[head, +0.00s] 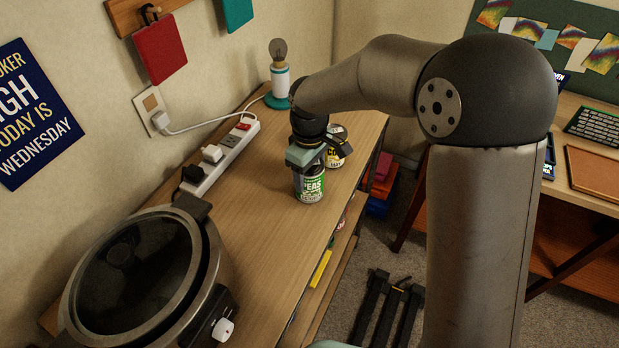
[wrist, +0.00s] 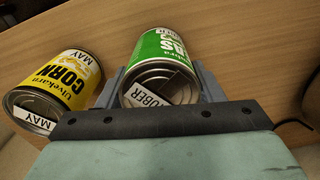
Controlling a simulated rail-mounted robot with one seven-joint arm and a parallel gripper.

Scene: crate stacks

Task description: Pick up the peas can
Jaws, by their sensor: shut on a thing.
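The green and white peas can (head: 309,186) stands upright on the wooden shelf top in the head view. My gripper (head: 309,166) is over the can from above. In the wrist view my gripper (wrist: 163,82) is shut on the can, one finger on each side. I cannot tell whether the can's base touches the shelf top.
A yellow corn can (wrist: 65,87) stands close beside the peas can; it also shows in the head view (head: 336,150). A power strip (head: 222,157) runs along the wall side. A lamp (head: 279,78) stands at the back and a large cooker (head: 147,275) in front. The shelf middle (head: 262,225) is clear.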

